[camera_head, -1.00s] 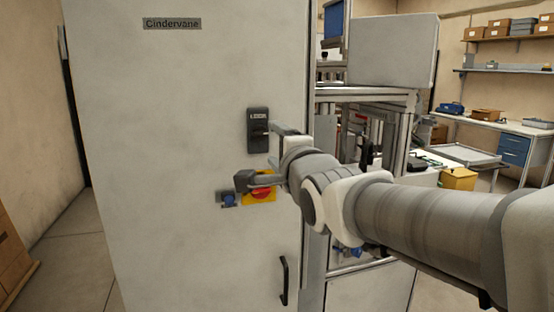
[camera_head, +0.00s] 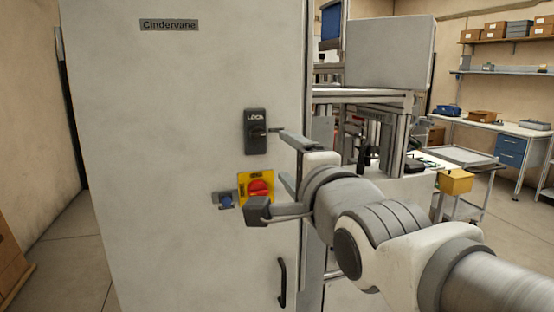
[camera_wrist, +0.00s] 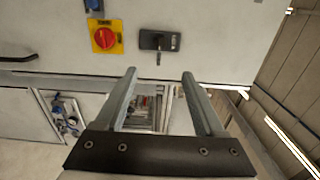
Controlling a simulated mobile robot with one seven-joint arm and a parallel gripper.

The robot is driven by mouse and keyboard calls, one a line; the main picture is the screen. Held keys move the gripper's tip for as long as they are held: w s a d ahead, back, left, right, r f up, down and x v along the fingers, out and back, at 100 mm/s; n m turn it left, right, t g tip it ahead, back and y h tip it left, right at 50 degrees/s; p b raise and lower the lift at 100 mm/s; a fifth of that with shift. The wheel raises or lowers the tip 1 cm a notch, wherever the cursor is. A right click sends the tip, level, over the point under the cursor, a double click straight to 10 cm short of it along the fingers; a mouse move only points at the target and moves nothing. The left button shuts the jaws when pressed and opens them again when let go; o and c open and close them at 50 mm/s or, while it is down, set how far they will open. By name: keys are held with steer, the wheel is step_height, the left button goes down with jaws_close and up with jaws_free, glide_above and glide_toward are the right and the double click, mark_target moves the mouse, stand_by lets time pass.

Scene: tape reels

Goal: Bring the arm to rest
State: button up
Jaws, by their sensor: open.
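My gripper (camera_head: 283,157) is open and empty in front of the right part of the grey cabinet door (camera_head: 190,90). In the wrist view, both fingers of my gripper (camera_wrist: 159,73) stand apart with nothing between them. The black latch plate (camera_head: 255,145) is on the door to the left of the upper finger; it shows ahead of the fingers in the wrist view (camera_wrist: 150,41), with a small handle sticking out. The red knob on a yellow plate (camera_head: 258,187) is below the latch, partly behind my gripper's parts in the head view and clear in the wrist view (camera_wrist: 104,38).
A small blue switch (camera_head: 226,200) sits left of the red knob. A black door handle (camera_head: 282,282) is lower down. An open metal frame machine (camera_head: 375,95) stands right of the cabinet. A cart with a yellow box (camera_head: 455,182) and a workbench (camera_head: 500,130) are behind.

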steer(key=s+d+f+n+g+h+p, duration=0.2)
steer(key=s+d+f+n+g, duration=0.3)
steer(key=s+f+n+g, duration=0.1)
steer(key=s+d+f+n+g+h+p, duration=0.2)
steer(key=s+d+f+n+g, duration=0.3)
steer(key=s+f+n, duration=0.4)
step_height(320, 180, down, 2)
steer(key=shift+s+d+f+g+h+p, duration=0.1)
steer(key=shift+s+d+g+h+p, duration=0.35)
steer(key=shift+s+d, duration=0.2)
